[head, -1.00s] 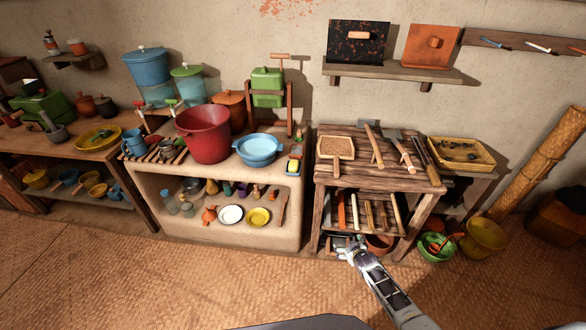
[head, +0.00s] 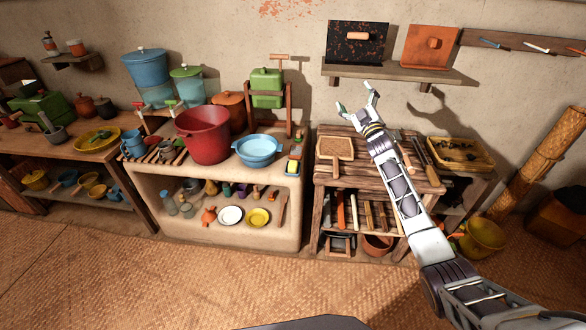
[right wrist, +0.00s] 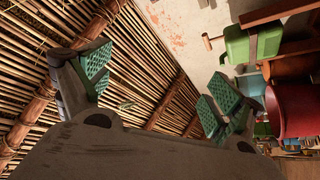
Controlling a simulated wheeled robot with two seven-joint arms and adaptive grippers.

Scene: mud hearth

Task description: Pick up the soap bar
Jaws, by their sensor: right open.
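A small yellow block (head: 292,168), which looks like the soap bar, sits at the right front edge of the clay hearth's top (head: 270,183). In the right wrist view, the open fingers (right wrist: 155,88) face the reed ceiling and wall, and the soap bar does not show. My left gripper is not in view.
A light blue pot (head: 258,150) and a red pot (head: 204,135) stand left of the block. A green press (head: 267,88) stands behind. The wooden bench (head: 350,172) holds a sieve and tools. A wall shelf (head: 390,72) is close above my gripper.

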